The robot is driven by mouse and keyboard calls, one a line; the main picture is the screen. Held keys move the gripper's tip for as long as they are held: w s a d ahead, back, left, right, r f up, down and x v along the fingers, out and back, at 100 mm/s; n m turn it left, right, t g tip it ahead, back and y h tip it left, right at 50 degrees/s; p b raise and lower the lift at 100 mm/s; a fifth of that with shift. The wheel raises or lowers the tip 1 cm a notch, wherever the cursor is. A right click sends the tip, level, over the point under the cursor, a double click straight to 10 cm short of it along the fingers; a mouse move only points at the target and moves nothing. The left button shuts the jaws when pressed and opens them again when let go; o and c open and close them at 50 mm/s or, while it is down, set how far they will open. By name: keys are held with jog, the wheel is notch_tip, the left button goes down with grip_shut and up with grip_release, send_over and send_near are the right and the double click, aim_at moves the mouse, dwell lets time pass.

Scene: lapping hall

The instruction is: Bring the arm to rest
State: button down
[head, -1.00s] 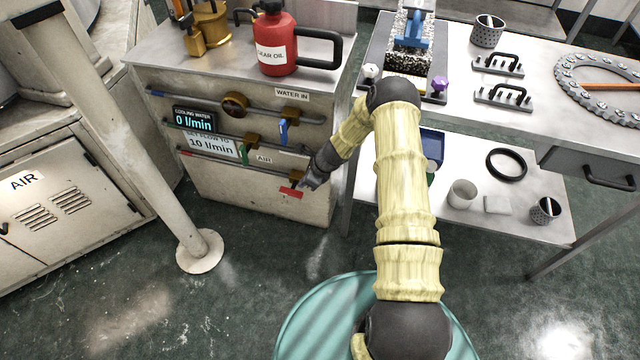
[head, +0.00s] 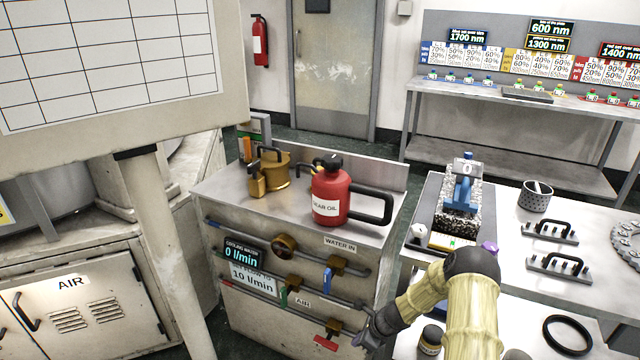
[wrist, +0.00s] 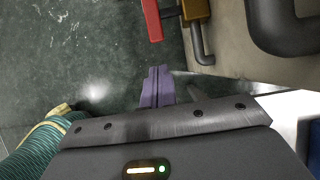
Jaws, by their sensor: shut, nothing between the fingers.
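My gripper (head: 368,338) is low in the head view, in front of the cabinet's right end and just right of the red-handled valve. My padded arm (head: 470,310) is bent, coming up from the bottom edge. In the wrist view the two purple fingers (wrist: 157,84) are together with nothing between them. The red valve handle (wrist: 151,18) and its brass body (wrist: 194,10) lie beyond the fingertips there, apart from them.
The cabinet (head: 230,190) carries a red oil can (head: 330,192), pipes and valves; its display (head: 243,254) reads 0 l/min. A steel table (head: 510,215) stands right. A pale post (head: 175,260) stands left. Dark open floor (wrist: 90,50) shows below the gripper.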

jog(key=s+a+r+n+h, duration=0.1)
jog(key=s+r+n, duration=0.4)
jog(key=r, duration=0.5)
jog(key=s+a+r+n+h, duration=0.1)
jog(key=s+r+n, duration=0.2)
jog(key=r+n, duration=0.6)
jog(key=s+d+r+n+h, duration=0.1)
jog(key=s+r+n+h, duration=0.2)
jog(key=s+r+n, duration=0.95)
jog(key=s+r+m+p, duration=0.1)
jog(key=s+r+p, duration=0.1)
jog(key=r+p, duration=1.1)
jog(key=s+r+m+p, duration=0.1)
jog(key=r+p, duration=1.2)
jog(key=r, duration=0.1)
jog(key=shift+s+d+r+m, duration=0.2)
jog(key=shift+s+r+m, duration=0.15)
jog(key=shift+f, duration=0.1)
